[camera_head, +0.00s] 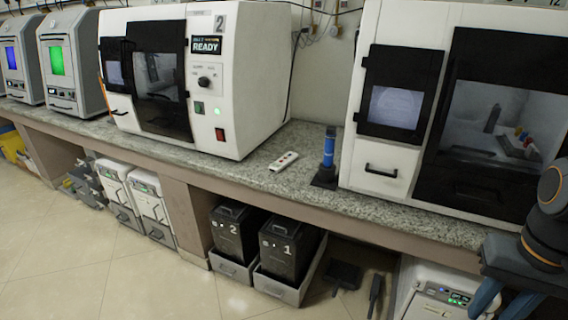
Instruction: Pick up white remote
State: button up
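The white remote (284,161) lies flat on the speckled grey counter (235,174), in the gap between two white machines. It is a small, pale bar with a few coloured buttons, red among them. Nothing covers it. Parts of my own arm show at the lower right edge, well to the right of the remote and apart from it. I cannot make out my gripper's fingers in this view.
A blue cylinder on a dark base (327,158) stands right of the remote. A white machine (205,80) is at left, and another (400,95) at right. Black bins (285,248) sit below the counter. The floor (110,270) is clear at lower left.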

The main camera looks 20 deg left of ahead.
aim_at(276, 167)
jog(key=k, duration=0.6)
jog(key=u, duration=0.55)
jog(key=i, duration=0.4)
jog(key=u, duration=0.7)
jog(key=i, duration=0.7)
jog(key=z, duration=0.3)
jog(key=i, duration=1.05)
jog(key=z, duration=0.2)
